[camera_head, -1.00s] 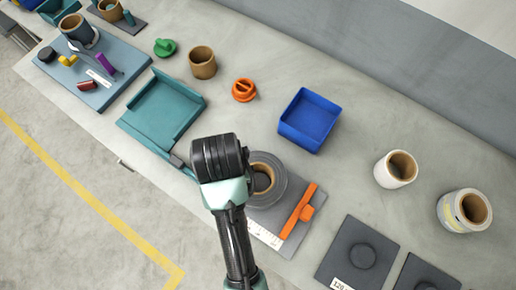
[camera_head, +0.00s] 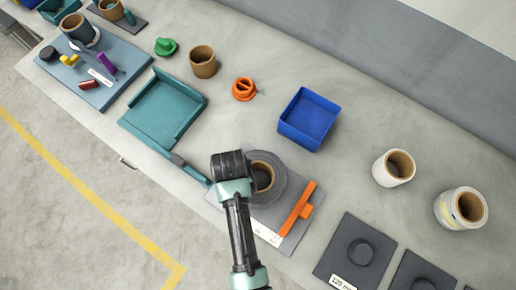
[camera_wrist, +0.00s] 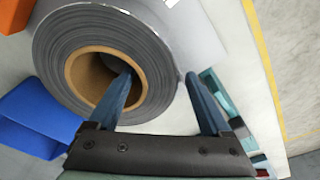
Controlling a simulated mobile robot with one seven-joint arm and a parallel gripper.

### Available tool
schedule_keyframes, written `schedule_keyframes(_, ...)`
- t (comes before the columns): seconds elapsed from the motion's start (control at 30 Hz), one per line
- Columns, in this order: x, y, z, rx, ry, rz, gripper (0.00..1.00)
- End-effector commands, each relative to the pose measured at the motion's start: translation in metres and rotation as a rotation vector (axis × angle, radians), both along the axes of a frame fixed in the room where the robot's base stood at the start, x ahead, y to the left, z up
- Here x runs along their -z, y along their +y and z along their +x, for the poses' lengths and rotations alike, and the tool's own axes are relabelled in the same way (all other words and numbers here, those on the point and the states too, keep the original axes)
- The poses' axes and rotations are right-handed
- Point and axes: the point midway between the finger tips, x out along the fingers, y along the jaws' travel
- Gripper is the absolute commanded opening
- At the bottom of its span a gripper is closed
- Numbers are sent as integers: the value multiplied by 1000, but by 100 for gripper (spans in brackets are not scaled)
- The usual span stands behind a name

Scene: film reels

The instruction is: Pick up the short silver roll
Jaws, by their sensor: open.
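The short silver roll (camera_head: 284,188), grey with a brown core, lies flat on a grey plate (camera_head: 232,212) at the bench's front edge. In the wrist view the roll (camera_wrist: 52,62) fills the upper left, its core hole facing me. My gripper (camera_wrist: 158,76) is open and points at the roll. Its left finger overlaps the core hole; its right finger is just outside the roll's outer edge. I cannot tell how deep the fingertips are. In the head view my wrist hides the fingers and the roll's left side.
An orange T-shaped piece (camera_head: 298,212) lies right beside the roll on the plate. A blue bin (camera_head: 309,118) is behind, a teal tray (camera_head: 165,105) to the left. A white roll (camera_head: 393,168) and a labelled roll (camera_head: 447,212) stand at right.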

Motion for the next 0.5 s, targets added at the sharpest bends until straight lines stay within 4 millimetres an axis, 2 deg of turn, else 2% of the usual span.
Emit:
schedule_keyframes(0.23, 2, 0, 1, 1, -1, 0, 82)
schedule_keyframes(0.27, 2, 0, 1, 1, -1, 0, 79)
schedule_keyframes(0.5, 2, 0, 1, 1, -1, 0, 36)
